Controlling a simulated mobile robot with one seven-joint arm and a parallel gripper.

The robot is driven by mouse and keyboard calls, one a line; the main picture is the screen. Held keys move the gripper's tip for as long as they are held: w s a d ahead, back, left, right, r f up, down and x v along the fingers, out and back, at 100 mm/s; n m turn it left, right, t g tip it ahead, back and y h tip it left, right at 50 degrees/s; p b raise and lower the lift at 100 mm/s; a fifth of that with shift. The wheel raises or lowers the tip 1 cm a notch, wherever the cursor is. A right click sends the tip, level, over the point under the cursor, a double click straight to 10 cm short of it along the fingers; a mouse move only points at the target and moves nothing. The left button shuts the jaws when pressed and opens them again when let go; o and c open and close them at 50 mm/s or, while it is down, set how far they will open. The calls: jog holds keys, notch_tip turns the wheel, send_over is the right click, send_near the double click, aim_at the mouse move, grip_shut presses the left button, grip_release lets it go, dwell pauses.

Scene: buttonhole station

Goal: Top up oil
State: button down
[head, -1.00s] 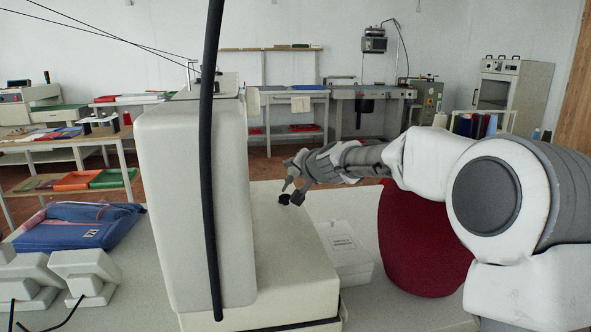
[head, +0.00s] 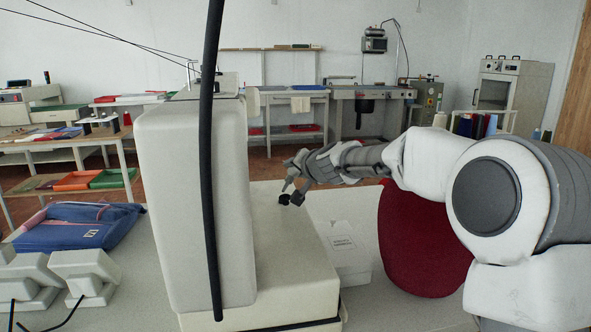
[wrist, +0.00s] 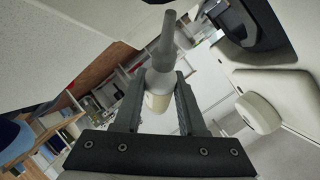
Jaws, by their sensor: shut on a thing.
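My gripper (wrist: 158,105) is shut on a pale oil bottle (wrist: 158,92) with a long grey tapered nozzle (wrist: 166,38), which points up and away in the wrist view. In the head view my gripper (head: 293,191) is over the far bed of the cream buttonhole machine (head: 265,255), right of its tall head. A small black part (head: 284,198) shows at the gripper there; I cannot tell whether it touches the bed. In the wrist view a dark machine part (wrist: 252,25) lies right of the nozzle, apart from it in the picture. I see no oil level.
A black cable (head: 211,170) hangs in front of the machine head. A white box (head: 346,243) and a dark red rounded object (head: 425,245) are right of the machine. A blue folded garment (head: 75,232) lies on the left. Shelves and benches stand at the back.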

jog(key=r+p, duration=0.1)
jog(key=p, duration=0.2)
jog(key=shift+g+p, duration=0.3)
jog(key=shift+p, duration=0.1)
jog(key=m+g+p, duration=0.1)
jog(key=p, duration=0.5)
jog(key=shift+r, duration=0.4)
jog(key=g+p, duration=0.1)
jog(key=p, duration=0.5)
jog(key=shift+r+m, duration=0.3)
jog(key=shift+r, duration=0.05)
jog(key=shift+r+g+p, duration=0.1)
jog(key=shift+g+p, duration=0.2)
jog(key=shift+p, duration=0.25)
jog(key=g+p, duration=0.1)
jog(key=p, duration=0.5)
jog(key=r+m+g+p, duration=0.1)
jog(key=p, duration=0.6)
jog(key=shift+r+g+y, duration=0.3)
jog(key=r+m+g+p, duration=0.1)
jog(key=p, duration=0.6)
jog(key=shift+g, duration=0.4)
jog(key=shift+m+g+y+p, duration=0.3)
jog(key=shift+p, duration=0.6)
jog(key=shift+f, duration=0.1)
